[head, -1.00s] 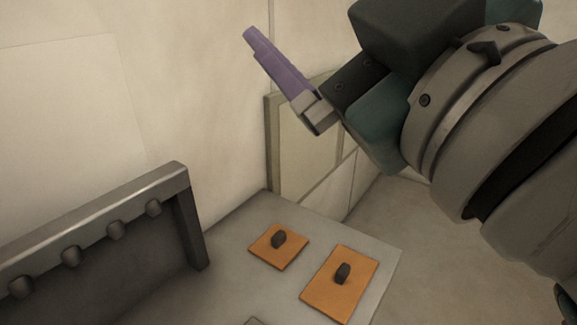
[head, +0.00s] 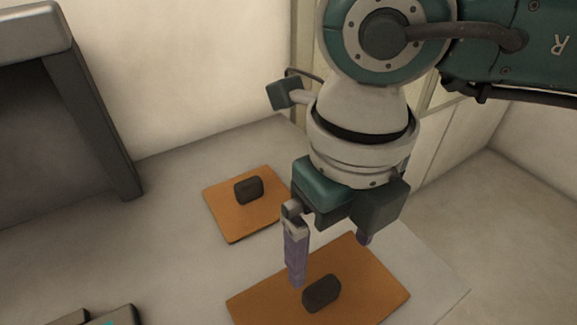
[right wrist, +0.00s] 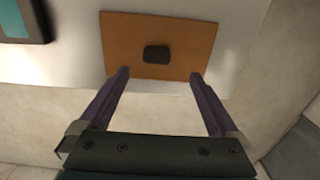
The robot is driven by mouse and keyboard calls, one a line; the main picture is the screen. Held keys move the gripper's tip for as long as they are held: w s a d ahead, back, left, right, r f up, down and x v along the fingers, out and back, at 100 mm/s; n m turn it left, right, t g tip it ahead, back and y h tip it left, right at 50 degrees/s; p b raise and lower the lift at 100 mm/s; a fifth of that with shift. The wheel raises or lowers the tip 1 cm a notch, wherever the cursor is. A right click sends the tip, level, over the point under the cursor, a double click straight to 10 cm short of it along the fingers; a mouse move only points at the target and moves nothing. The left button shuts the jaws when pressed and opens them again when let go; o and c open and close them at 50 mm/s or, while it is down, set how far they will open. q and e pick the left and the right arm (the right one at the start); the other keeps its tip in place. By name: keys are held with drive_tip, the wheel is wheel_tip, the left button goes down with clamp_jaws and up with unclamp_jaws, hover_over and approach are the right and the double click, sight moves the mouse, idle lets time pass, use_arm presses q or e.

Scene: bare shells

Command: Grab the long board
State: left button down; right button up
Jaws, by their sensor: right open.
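The long board (head: 375,278) is an orange rectangle with a dark knob (head: 321,293) on it, lying flat on the grey top at the lower middle of the head view. A smaller orange board (head: 225,215) with a similar knob lies to its upper left. My right gripper (head: 331,263) points down over the long board's far edge, its purple fingers apart and empty. The right wrist view shows an orange board (right wrist: 185,35), seemingly the long one, with its knob ahead of and between the open fingertips (right wrist: 160,73). My left gripper is out of view.
A dark grey frame (head: 92,120) stands at the left of the grey top (head: 165,250). Pale walls rise behind, and the top ends at the right.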

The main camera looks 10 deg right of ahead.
sight(323, 287)
wheel_tip(323, 287, down, 4)
drive_tip(key=b, duration=0.3)
drive_tip(key=shift+s+a+f, duration=0.1)
drive_tip(key=shift+a+f, duration=0.05)
use_arm(q)
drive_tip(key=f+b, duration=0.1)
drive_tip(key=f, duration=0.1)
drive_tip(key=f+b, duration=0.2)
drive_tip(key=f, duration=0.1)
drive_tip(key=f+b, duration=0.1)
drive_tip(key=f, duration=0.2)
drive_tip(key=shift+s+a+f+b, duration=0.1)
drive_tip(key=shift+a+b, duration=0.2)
drive_tip(key=shift+b, duration=0.05)
use_arm(e)
wheel_tip(323, 287, down, 6)
drive_tip(key=shift+a+r, duration=0.1)
drive_tip(key=shift+r, duration=0.25)
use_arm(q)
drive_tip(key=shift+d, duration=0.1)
use_arm(e)
drive_tip(key=shift+c, duration=0.3)
drive_tip(key=shift+c, duration=0.7)
drive_tip(key=c, duration=1.3)
